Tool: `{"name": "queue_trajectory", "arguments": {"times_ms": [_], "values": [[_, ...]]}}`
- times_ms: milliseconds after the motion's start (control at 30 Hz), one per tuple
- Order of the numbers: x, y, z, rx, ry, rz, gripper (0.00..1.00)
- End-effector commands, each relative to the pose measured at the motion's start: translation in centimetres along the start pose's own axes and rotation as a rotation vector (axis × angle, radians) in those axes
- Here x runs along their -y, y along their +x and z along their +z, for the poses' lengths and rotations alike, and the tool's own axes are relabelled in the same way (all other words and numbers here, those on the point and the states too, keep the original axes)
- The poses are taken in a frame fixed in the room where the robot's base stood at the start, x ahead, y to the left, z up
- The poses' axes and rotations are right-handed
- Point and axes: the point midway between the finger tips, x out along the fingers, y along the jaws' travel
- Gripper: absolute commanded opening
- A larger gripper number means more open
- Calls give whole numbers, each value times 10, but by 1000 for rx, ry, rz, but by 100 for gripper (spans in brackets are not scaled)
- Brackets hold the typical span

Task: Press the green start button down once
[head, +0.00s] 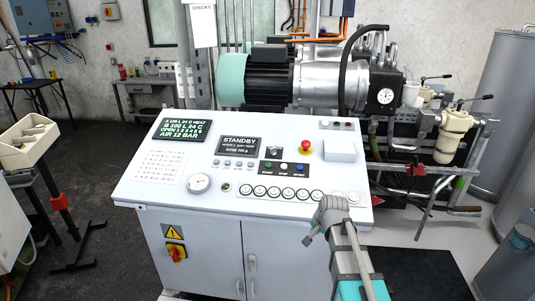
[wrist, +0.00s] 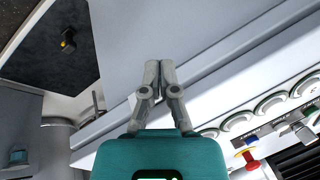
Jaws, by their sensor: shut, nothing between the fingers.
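The green start button (head: 268,164) is a small round button, leftmost in a short row above the label strip on the sloping white control panel (head: 150,193). My gripper (head: 325,203) is at the panel's lower right edge in the head view, below and to the right of the button and apart from it. In the wrist view, my gripper (wrist: 159,66) has its two grey fingers together with nothing between them, over the panel's pale front edge.
A row of round gauges (head: 290,192) runs between my gripper and the buttons. A motor (head: 270,80) stands behind the panel.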

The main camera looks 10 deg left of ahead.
Motion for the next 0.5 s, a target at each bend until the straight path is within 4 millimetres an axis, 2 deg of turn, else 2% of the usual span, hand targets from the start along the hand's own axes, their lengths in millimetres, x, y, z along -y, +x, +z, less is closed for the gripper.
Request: {"name": "queue_trajectory", "arguments": {"times_ms": [33, 167, 267, 500], "values": [[14, -16, -9, -7, 18, -12, 0], [45, -32, -26, -28, 91, -60, 0], [81, -42, -45, -49, 189, -125, 0], [190, -53, -93, -71, 538, -357, 0]]}}
